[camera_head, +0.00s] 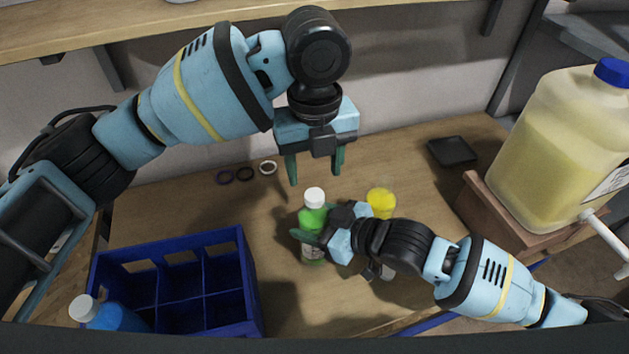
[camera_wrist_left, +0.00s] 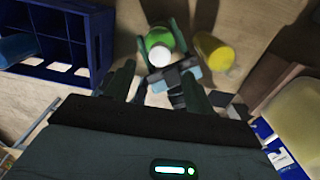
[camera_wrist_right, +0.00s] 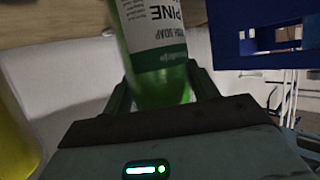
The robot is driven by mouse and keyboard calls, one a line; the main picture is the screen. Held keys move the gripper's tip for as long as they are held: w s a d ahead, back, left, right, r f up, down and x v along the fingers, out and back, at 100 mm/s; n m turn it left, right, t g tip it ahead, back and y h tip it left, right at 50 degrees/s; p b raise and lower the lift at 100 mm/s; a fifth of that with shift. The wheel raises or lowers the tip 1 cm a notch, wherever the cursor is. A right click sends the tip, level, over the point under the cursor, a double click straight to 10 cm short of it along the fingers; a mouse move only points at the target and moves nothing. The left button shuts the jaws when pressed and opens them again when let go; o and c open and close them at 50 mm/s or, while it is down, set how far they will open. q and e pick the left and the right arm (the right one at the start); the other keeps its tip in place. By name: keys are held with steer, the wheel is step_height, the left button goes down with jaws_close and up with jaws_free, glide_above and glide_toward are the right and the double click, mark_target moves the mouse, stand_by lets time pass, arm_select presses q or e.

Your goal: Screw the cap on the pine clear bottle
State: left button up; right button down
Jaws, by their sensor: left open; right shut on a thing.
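The pine bottle (camera_head: 314,218) is green with a white cap (camera_head: 314,196) seated at its top, upright on the table; how tight the cap is cannot be seen. My right gripper (camera_head: 314,238) is shut around the bottle's body, and its label with "PINE" shows in the right wrist view (camera_wrist_right: 155,45). My left gripper (camera_head: 314,178) is open and points down, with its fingertips just above the cap. In the left wrist view the cap (camera_wrist_left: 160,56) lies between the open fingers (camera_wrist_left: 158,72), apart from them.
A blue crate (camera_head: 247,285) with a blue bottle (camera_head: 110,315) is at front left. Several rings (camera_head: 246,174) and a black tray (camera_head: 452,151) lie behind. A large jug (camera_head: 545,150) stands on a wooden stand at right.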

arm_select(q)
step_height(320, 180, up, 6)
stand_by(0.5)
arm_select(e)
steer(key=shift+c, duration=1.8)
jaws_free()
steer(key=shift+d, duration=0.1)
arm_select(q)
steer(key=shift+f, duration=0.15)
arm_select(e)
steer(key=v, duration=0.7)
steer(key=shift+s+d+r, duration=0.15)
steer(key=shift+s+d, duration=0.05)
steer(key=shift+d, duration=0.05)
steer(key=shift+c, duration=0.2)
